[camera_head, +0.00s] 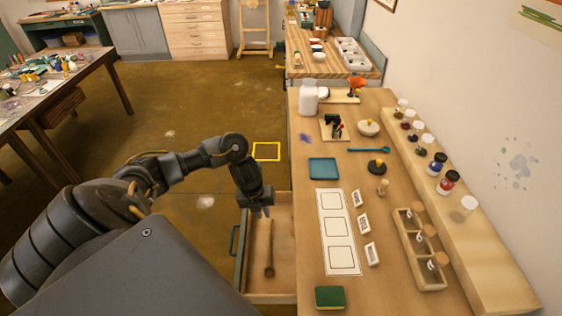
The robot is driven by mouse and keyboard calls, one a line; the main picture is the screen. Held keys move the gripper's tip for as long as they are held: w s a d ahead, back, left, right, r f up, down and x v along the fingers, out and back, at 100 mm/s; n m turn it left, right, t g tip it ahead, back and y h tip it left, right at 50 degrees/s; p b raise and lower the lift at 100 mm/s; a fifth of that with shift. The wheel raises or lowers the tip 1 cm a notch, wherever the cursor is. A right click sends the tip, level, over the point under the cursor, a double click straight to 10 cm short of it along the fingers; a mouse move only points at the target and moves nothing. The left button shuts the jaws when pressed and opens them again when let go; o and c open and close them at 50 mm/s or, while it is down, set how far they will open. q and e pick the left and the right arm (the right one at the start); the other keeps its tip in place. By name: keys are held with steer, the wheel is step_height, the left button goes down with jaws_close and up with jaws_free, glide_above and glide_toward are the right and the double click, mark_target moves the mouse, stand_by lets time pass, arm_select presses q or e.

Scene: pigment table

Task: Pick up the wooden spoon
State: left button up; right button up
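A wooden spoon (269,258) lies lengthwise in the open drawer (285,238) at the front left of the table. Its rounded end is toward me and its handle runs away from me. My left gripper (263,212) points down over the drawer near the far end of the handle. It hides that end, and I cannot tell whether it touches the spoon. The fingertips are too small and dark to tell their gap. My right gripper is not in view.
Right of the drawer, the tabletop holds a white card (337,232) with outlined squares, a blue tray (323,168) and a green sponge (330,298). A wooden rack (421,250) and a shelf of jars (490,262) stand farther right. The drawer's teal handle (236,241) faces left.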

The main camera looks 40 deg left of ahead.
arm_select(q)
steer(key=b, duration=0.1)
glide_above(272, 233)
steer(key=a, duration=0.2)
steer(key=f, duration=0.5)
steer(key=shift+s+d, duration=0.25)
steer(key=shift+s, duration=0.15)
steer(key=shift+w+f, duration=0.1)
steer(key=shift+f, duration=0.15)
steer(key=shift+d+f, duration=0.1)
steer(key=shift+f, duration=0.25)
steer(key=f, duration=0.4)
steer(key=shift+w+d+f+p, duration=0.15)
steer(key=shift+d+p, duration=0.2)
steer(key=shift+d, duration=0.05)
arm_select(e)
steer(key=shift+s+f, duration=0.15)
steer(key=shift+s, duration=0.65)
